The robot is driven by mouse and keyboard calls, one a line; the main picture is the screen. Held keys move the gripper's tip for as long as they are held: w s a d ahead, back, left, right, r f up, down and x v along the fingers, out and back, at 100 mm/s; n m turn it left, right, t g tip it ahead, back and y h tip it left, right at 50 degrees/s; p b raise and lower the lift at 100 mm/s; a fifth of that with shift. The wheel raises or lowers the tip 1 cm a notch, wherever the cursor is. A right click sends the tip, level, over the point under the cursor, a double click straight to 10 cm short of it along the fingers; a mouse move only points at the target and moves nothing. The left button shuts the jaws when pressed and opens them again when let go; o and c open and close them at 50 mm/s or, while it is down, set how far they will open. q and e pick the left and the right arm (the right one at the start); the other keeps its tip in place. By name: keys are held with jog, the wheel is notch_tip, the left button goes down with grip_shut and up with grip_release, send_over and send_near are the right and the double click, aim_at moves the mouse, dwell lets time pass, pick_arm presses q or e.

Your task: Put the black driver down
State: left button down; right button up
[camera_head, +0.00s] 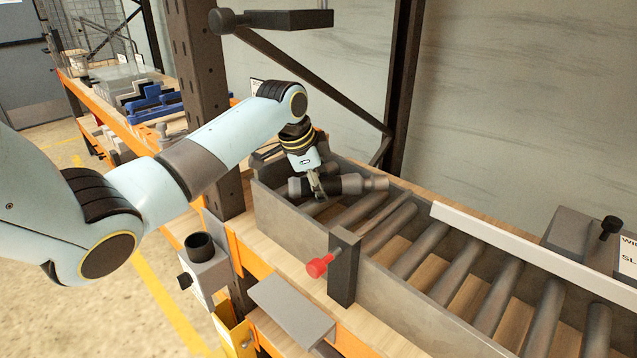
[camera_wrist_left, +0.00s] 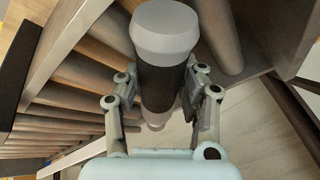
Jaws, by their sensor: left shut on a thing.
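The black driver is a dark cylinder with grey ends (camera_head: 352,185). It lies nearly level over the far left end of the roller conveyor in the head view. My left gripper (camera_head: 318,196) is shut on its dark middle. The left wrist view shows the driver (camera_wrist_left: 166,85) between the two fingers of the left gripper (camera_wrist_left: 160,100), its grey end towards the camera. Rollers lie beneath it; I cannot tell whether it touches them. My right gripper is not in view.
The conveyor's grey side wall (camera_head: 295,228) runs along the front, with a black post and red knob (camera_head: 319,265) on it. A white rail (camera_head: 500,245) borders the back. A dark upright (camera_head: 208,100) stands left of the driver. Rollers to the right are clear.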

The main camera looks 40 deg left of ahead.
pick_arm(q)
jog(key=c, duration=1.1)
grip_release()
jog(key=shift+s+f, duration=0.1)
jog(key=shift+f, duration=0.1)
jog(key=shift+c, duration=0.2)
jog(key=o, duration=0.3)
jog(key=shift+a+f, duration=0.15)
